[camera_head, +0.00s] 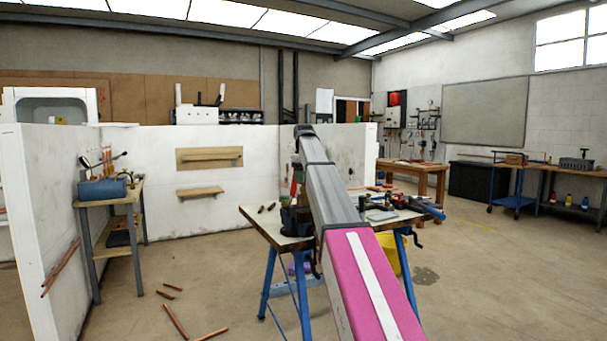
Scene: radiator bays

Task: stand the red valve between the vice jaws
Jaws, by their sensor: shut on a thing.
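My arm runs from the lower right up to its wrist, and my gripper (297,172) hangs below that, over the workbench, small and partly hidden behind the arm. It is shut on what looks like the red valve (293,187), of which only a small red part shows. A dark vice (291,216) stands on the workbench (255,214) just below. The valve is above or at the vice jaws; I cannot tell whether it is between them or touching. My arm hides the right side of the vice.
Dark tools (378,212) lie on the bench right of my arm. A yellow bucket (391,254) is under the bench. Copper pipes (176,322) lie on the floor at the left. A side stand holds a blue toolbox (102,189). The floor at right is clear.

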